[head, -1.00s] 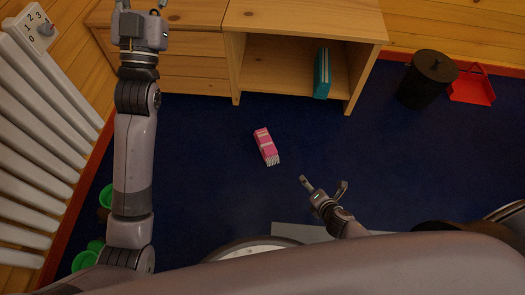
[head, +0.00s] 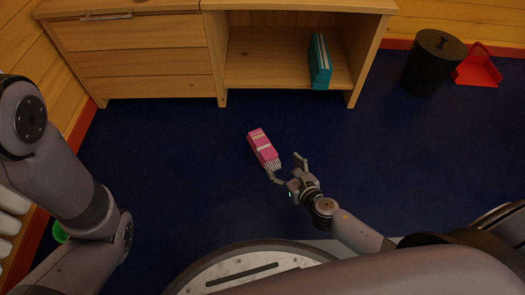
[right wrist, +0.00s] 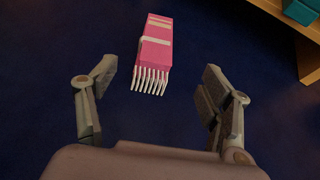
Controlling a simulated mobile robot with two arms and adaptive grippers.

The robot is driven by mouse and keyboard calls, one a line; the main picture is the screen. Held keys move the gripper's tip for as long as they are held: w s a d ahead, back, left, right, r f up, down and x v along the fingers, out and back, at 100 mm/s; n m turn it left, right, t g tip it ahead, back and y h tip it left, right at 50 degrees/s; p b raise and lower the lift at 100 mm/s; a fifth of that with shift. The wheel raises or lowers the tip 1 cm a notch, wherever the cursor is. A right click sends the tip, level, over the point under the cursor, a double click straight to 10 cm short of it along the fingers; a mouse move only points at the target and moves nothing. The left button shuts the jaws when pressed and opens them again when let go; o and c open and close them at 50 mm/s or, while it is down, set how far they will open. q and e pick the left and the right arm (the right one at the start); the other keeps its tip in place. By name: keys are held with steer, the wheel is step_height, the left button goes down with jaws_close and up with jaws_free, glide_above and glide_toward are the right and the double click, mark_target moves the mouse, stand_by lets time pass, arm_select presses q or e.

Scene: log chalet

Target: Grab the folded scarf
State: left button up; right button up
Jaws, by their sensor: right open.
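The folded scarf (head: 263,148) is pink with pale stripes and a white fringe. It lies on the dark blue floor, fringe end toward me. It also shows in the right wrist view (right wrist: 154,48), ahead of the fingers and left of the middle between them. My right gripper (head: 286,167) is open and empty, just short of the fringe end in the head view.
A wooden cabinet (head: 140,60) with an open shelf stands at the back, with teal books (head: 320,62) in it. A black bin (head: 432,62) and a red dustpan (head: 478,66) are at the back right. The floor around the scarf is clear.

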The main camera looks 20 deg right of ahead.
steer(key=b, duration=0.4)
glide_toward(265, 148)
steer(key=x, duration=0.4)
steer(key=shift+w+d+r, duration=0.1)
steer(key=shift+w, duration=0.3)
steer(key=b+x, duration=0.1)
steer(key=x, duration=0.1)
steer(key=b+x, duration=0.2)
steer(key=shift+s+f, duration=0.1)
steer(key=shift+f, duration=0.3)
steer(key=shift+w+a+f+b, duration=0.1)
steer(key=shift+w+a+b, duration=0.15)
steer(key=shift+w+b, duration=0.25)
steer(key=c, duration=1.1)
